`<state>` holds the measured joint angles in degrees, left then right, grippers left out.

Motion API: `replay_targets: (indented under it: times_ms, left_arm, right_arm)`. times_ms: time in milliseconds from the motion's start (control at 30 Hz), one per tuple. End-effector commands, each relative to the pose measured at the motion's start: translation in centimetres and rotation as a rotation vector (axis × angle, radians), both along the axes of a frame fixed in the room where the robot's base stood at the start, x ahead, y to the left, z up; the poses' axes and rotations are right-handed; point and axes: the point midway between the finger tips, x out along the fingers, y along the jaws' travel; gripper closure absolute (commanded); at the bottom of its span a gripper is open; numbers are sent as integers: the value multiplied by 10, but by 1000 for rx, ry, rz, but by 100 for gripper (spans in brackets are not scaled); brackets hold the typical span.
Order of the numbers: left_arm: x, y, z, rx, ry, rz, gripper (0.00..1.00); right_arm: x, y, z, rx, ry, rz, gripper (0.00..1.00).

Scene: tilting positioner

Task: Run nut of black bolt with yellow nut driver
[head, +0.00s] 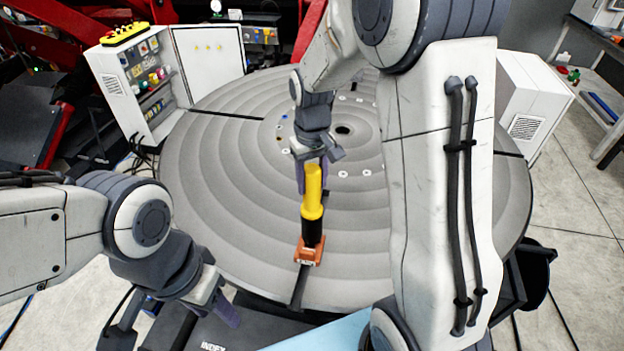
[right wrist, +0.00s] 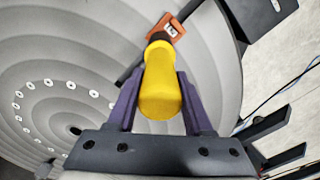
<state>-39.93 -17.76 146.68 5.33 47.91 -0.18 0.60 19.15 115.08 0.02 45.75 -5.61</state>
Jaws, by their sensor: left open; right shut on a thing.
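The yellow nut driver (head: 313,185) stands roughly upright over the near part of the grey round table, with its handle up and a black lower part below. It also shows in the right wrist view (right wrist: 160,85). An orange block (head: 309,252) with a small label sits at its foot; whether the driver rests in it cannot be told. My right gripper (head: 312,178) is shut on the yellow handle, one purple finger on each side. My left gripper (head: 190,306) is open and empty, low at the table's front left. I cannot make out the black bolt or its nut.
The grey round table (head: 220,190) carries white rings, small coloured spots and a dark centre hole (head: 343,130). A control cabinet (head: 140,80) stands behind left, a white box (head: 535,105) behind right. A light-blue surface (head: 325,332) lies in front. The table's left side is clear.

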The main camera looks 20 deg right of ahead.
Motion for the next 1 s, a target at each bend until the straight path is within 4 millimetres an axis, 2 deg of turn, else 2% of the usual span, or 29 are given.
replay_targets:
  times_ms: [1000]
  left_arm:
    - [0, 0, -4, 0, 0, 0, 50]
  right_arm:
    - [1, 0, -10, 0, -2, -1, 100]
